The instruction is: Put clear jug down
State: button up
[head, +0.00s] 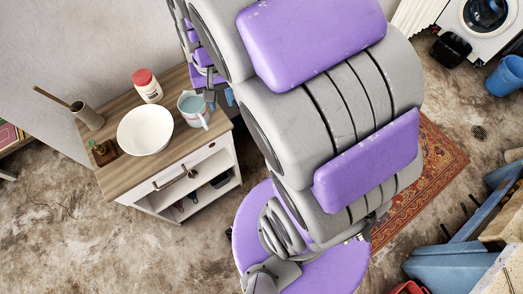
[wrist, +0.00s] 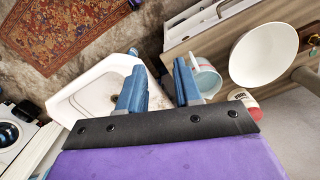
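The clear jug (head: 192,106), with bluish contents and a handle, stands upright on the wooden top of the white cabinet (head: 130,178), near its right end. My gripper (head: 220,96) is just right of the jug in the head view, with its fingers apart. In the wrist view the blue fingers (wrist: 158,88) are spread with no object seen between them. The jug (wrist: 209,80) shows there beyond the right finger, which hides part of it. I cannot tell whether that finger touches the jug.
A white bowl (head: 145,130), a red-lidded jar (head: 147,86), a brown bottle (head: 104,152) and a brown holder with a stick (head: 88,115) share the cabinet top. A white basin (wrist: 92,98) shows in the wrist view. A patterned rug (head: 430,178) lies right.

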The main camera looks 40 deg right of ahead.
jog(key=s+r+n, duration=0.1)
jog(key=s+n, duration=0.1)
jog(key=s, duration=0.7)
jog(key=s+r+n+g, duration=0.1)
jog(key=s+r+n, duration=0.1)
jog(key=s, duration=0.8)
jog(key=shift+s+a, duration=0.15)
jog(key=shift+a, duration=0.1)
jog(key=shift+a, duration=0.35)
dwell(0.8)
